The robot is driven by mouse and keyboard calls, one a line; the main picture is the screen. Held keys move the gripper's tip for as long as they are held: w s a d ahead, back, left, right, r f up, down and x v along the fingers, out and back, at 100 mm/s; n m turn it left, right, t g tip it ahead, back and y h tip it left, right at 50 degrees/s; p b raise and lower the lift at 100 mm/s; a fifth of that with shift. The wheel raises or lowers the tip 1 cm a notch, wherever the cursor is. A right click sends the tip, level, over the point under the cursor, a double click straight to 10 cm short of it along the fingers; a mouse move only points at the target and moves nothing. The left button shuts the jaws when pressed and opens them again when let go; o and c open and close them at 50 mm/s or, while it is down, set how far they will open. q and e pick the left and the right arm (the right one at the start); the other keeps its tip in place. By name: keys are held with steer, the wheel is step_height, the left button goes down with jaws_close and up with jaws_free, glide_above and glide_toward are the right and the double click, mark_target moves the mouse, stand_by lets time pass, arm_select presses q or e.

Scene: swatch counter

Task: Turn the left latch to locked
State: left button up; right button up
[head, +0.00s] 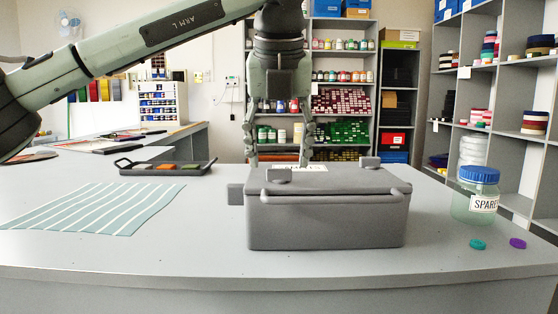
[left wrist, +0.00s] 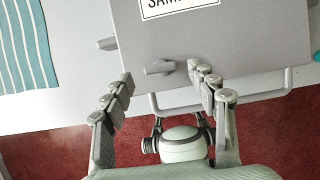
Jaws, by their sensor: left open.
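A grey lidded box (head: 325,227) stands on the counter, and its lid (left wrist: 235,45) shows in the left wrist view with a white label. A small grey latch (left wrist: 160,68) lies near the lid's front left, its short lever roughly sideways. I cannot make out its lock marking. My left gripper (head: 278,163) points down over the lid, open and empty. In the left wrist view its fingertips (left wrist: 160,75) are spread either side of the latch, apart from it. My right gripper is not in view.
A handle bar (left wrist: 262,96) runs along the box front. A striped cloth (head: 95,208) and a black tray (head: 166,168) lie to the left. A blue-lidded jar (head: 478,195) and two caps stand at the right. Counter in front is clear.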

arm_select(q)
steer(key=shift+x, duration=1.25)
steer(key=shift+w, duration=0.1)
steer(key=c, duration=1.2)
